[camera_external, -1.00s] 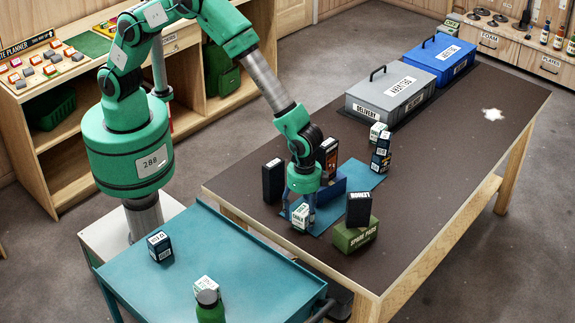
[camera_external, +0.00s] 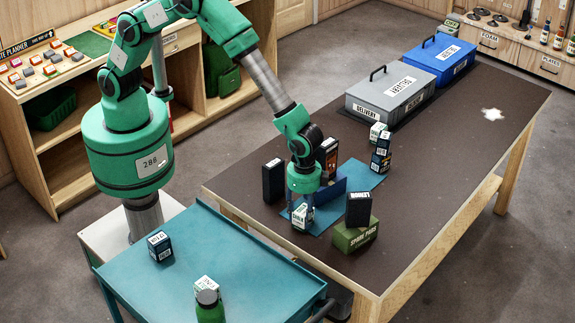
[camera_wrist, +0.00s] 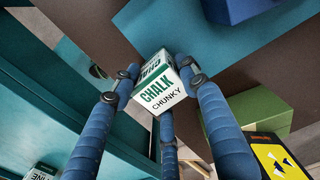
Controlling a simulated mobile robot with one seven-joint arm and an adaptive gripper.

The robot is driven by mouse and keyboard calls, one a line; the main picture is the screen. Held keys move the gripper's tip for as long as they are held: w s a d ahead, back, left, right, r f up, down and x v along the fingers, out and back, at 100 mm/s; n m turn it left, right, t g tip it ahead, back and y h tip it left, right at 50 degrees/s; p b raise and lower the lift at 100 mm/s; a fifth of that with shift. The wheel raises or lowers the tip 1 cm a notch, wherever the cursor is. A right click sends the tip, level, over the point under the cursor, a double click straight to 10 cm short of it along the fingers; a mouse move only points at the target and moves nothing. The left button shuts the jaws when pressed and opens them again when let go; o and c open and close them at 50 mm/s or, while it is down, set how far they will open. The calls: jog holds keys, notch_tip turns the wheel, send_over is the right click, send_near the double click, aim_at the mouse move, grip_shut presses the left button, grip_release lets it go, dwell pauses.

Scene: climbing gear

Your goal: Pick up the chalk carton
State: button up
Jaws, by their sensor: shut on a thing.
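The chalk carton is a small white and green box (camera_external: 302,217) near the front-left edge of the dark table (camera_external: 440,150). In the wrist view the carton (camera_wrist: 158,84) shows the words "CHALK CHUNKY" and looks tilted. My gripper (camera_external: 301,207) is above and around it, pointing down. In the wrist view the blue fingers of my gripper (camera_wrist: 158,82) press on the carton from its sides, and a further finger shows below it. I cannot tell whether the carton's underside touches the table.
A green spare pads box (camera_external: 354,236) with a black box (camera_external: 358,209) on top stands just right. A tall black box (camera_external: 273,181) and a blue block (camera_external: 330,189) stand behind. A teal cart (camera_external: 190,270) is at front left.

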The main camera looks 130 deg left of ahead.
aim_at(303, 210)
jog(key=shift+r, duration=0.15)
notch_tip(303, 210, up, 10)
jog(key=shift+f+p, duration=0.1)
jog(key=shift+p, duration=0.8)
jog(key=shift+d, duration=0.1)
jog(key=s+d+f+m+p, duration=0.1)
jog(key=s+d+m+p, duration=0.2)
jog(key=d+m+p, duration=0.8)
jog(key=shift+s+d+m+p, duration=0.15)
jog(key=shift+d+m+p, duration=0.25)
jog(key=shift+d+m, duration=5.25)
jog(key=d+n, duration=0.3)
jog(key=shift+d+f, duration=0.1)
jog(key=shift+d, duration=0.05)
jog(key=w+d, duration=0.1)
jog(key=w, duration=0.4)
jog(key=w+f, duration=0.1)
jog(key=w, duration=0.4)
jog(key=w+d+p, duration=0.1)
jog(key=w, duration=0.5)
jog(key=shift+d+f, duration=0.25)
jog(key=shift+d, duration=0.1)
